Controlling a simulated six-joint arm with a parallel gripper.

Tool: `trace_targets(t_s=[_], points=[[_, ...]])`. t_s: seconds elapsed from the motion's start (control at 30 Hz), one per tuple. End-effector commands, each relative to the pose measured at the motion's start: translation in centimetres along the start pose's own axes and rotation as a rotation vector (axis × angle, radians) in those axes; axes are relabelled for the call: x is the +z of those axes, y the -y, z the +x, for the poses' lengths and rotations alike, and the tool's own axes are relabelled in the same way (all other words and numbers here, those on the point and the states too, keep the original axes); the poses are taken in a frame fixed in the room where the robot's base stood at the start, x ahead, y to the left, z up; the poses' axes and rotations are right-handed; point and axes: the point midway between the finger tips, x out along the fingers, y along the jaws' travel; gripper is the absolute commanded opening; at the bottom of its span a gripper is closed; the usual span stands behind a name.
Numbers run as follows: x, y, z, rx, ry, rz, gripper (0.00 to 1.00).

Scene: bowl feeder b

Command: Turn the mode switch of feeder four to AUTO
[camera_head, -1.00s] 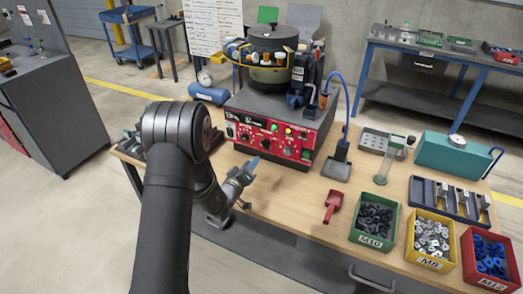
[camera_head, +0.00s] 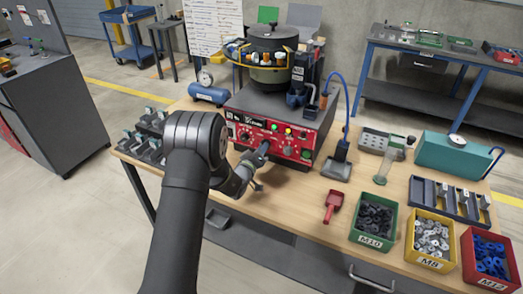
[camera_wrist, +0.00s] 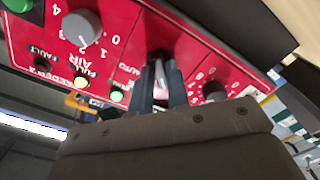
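Feeder four's red control panel (camera_head: 290,135) fronts the dark base under the bowl. In the wrist view the panel (camera_wrist: 205,55) appears rotated, with an AUTO label beside a dark switch (camera_wrist: 160,54). That switch sits at the fingertips and is partly hidden by them, so its pointer direction is unclear. My gripper (camera_wrist: 161,78) has its two blue-grey fingers apart, with a narrow gap between them, pointing at the switch. I cannot tell whether they touch it. In the head view my gripper (camera_head: 264,148) is at the lower middle of the panel.
A grey AIR knob (camera_wrist: 82,27) and a smaller dark knob (camera_wrist: 213,91) flank the switch. A green lamp (camera_wrist: 117,96) is lit.

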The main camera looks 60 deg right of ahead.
Motion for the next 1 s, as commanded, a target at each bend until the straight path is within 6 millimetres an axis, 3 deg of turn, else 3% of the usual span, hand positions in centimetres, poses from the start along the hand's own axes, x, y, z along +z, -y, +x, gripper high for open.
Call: trace_targets(t_s=[0.07,0.53,1.0], points=[[-0.01,0.00,-0.01,0.000,0.000,0.000,0.00],[-0.01,0.01,-0.02,0.000,0.000,0.077,0.00],[-0.03,0.05,-0.02,0.000,0.000,0.469,0.00]])
